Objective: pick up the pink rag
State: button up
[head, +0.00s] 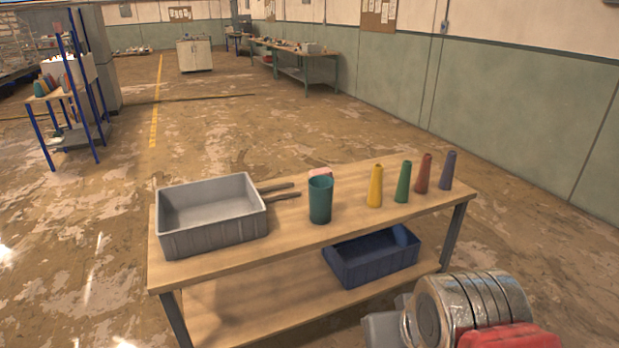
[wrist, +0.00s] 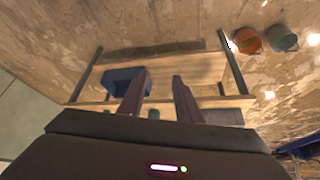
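A small pink rag (head: 320,173) lies on the wooden workbench (head: 285,238). In the head view it is mostly hidden behind a teal cup (head: 320,200); only its top edge shows. I cannot make out the rag in the wrist view. My gripper's two fingers (wrist: 158,80) show in the wrist view, apart with nothing between them. In the head view my arm is at the lower right, in front of the bench and well away from the rag.
A grey bin (head: 212,240) stands on the bench's left, with dark tools (head: 281,197) beside it. A blue bin (head: 375,265) sits on the lower shelf. Buckets (wrist: 247,41) stand on the floor.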

aim_at(326, 172)
jog(key=z, duration=0.7)
jog(key=i, duration=1.35)
jog(key=u, duration=1.85)
